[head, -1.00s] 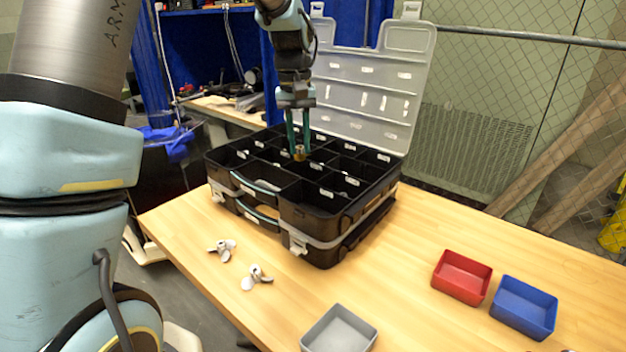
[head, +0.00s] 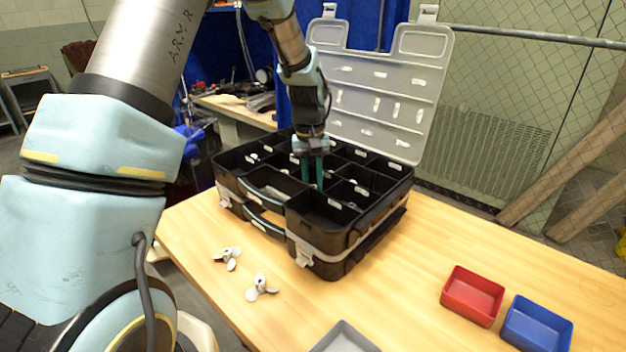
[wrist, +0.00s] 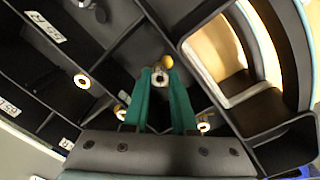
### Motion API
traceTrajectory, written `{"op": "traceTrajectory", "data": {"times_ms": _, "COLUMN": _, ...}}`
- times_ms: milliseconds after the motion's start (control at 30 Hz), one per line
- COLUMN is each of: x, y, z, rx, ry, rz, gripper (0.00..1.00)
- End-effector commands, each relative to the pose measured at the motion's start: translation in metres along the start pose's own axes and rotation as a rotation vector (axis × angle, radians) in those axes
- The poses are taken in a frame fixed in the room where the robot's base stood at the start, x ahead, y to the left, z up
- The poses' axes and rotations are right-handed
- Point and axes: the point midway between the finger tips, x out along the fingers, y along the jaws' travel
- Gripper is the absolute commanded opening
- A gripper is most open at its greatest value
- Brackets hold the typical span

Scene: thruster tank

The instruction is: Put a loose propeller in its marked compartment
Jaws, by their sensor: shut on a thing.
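My gripper (head: 312,187) reaches down into the open black case (head: 340,235), its green fingertips below the compartment rims in the head view. In the wrist view its fingers (wrist: 162,84) are shut on a small propeller (wrist: 162,77), of which a pale hub with a dark hole and a brass-coloured part show at the tips. The fingers and compartment walls hide the rest, and I cannot tell whether it touches the floor. Two loose grey propellers lie on the table, one on the left (head: 229,257) and one nearer (head: 262,288).
Other compartments hold pale ringed parts (wrist: 82,80) and white labels (wrist: 46,27). The case's clear lid (head: 385,85) stands open behind. A red bin (head: 472,295), a blue bin (head: 537,326) and a grey bin (head: 345,338) sit on the wooden table (head: 430,250).

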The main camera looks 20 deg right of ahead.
Motion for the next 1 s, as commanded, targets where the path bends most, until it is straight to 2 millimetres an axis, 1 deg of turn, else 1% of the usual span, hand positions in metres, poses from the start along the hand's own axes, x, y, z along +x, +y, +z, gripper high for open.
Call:
{"op": "traceTrajectory", "data": {"times_ms": 267, "x": 0.002, "y": 0.000, "z": 0.000, "rx": 0.000, "ry": 0.001, "rz": 0.001, "gripper": 0.00}}
{"op": "traceTrajectory", "data": {"times_ms": 300, "x": 0.002, "y": 0.000, "z": 0.000, "rx": 0.000, "ry": 0.001, "rz": 0.001, "gripper": 0.26}}
{"op": "traceTrajectory", "data": {"times_ms": 567, "x": 0.002, "y": 0.000, "z": 0.000, "rx": 0.000, "ry": 0.001, "rz": 0.000, "gripper": 0.55}}
{"op": "traceTrajectory", "data": {"times_ms": 833, "x": 0.000, "y": 0.000, "z": 0.000, "rx": 0.000, "ry": 0.001, "rz": 0.001, "gripper": 0.56}}
{"op": "traceTrajectory", "data": {"times_ms": 933, "x": -0.006, "y": 0.001, "z": -0.001, "rx": 0.000, "ry": 0.004, "rz": 0.002, "gripper": 0.56}}
{"op": "traceTrajectory", "data": {"times_ms": 1000, "x": -0.015, "y": 0.001, "z": -0.002, "rx": 0.000, "ry": 0.005, "rz": 0.002, "gripper": 0.56}}
